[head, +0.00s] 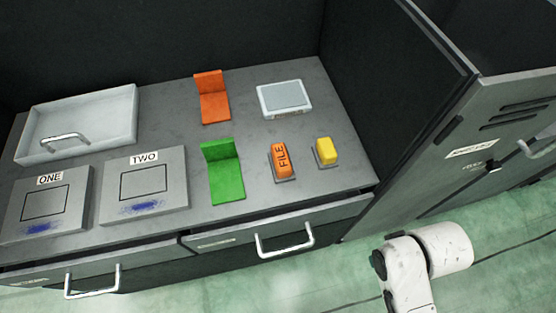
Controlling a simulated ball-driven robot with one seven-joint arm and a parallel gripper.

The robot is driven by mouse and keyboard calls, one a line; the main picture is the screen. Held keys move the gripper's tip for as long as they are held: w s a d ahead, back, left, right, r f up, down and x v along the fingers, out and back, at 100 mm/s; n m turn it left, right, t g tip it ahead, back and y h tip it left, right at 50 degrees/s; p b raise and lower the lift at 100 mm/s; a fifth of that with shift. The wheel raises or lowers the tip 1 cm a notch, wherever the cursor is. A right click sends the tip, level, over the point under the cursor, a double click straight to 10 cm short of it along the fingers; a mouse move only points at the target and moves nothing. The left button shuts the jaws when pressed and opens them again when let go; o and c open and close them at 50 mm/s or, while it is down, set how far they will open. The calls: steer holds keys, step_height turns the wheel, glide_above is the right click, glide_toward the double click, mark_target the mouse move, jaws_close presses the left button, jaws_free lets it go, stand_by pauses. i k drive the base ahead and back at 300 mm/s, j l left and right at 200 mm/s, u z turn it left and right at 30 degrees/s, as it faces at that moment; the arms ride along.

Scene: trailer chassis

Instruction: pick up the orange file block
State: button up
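The orange file block (281,157) is a small upright block with "FILE" in dark letters on its face. It stands on a small dark base on the grey counter, between the green bracket and the yellow block. A white part of my arm (408,270) shows at the lower right, in front of the counter and well apart from the block. My gripper's fingers cannot be made out in the head view.
The counter (250,200) also holds a yellow block (326,152), a green bracket (225,178), an orange bracket (212,102), a pale scale-like box (284,99), plates ONE (70,190) and TWO (165,168), and a white tray (115,115). Drawer handles (285,246) project in front. A cabinet wall (390,120) rises right.

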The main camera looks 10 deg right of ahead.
mark_target(283, 169)
steer(key=u, duration=0.4)
steer(key=l+u, duration=0.1)
steer(key=u, duration=0.7)
steer(key=l+u, duration=0.1)
steer(key=u, duration=0.75)
steer(key=k+l+u, duration=0.1)
steer(key=k+l, duration=0.35)
steer(key=l, duration=0.2)
steer(key=k+l+u, duration=0.1)
steer(key=k+l, duration=0.35)
steer(key=l, duration=0.15)
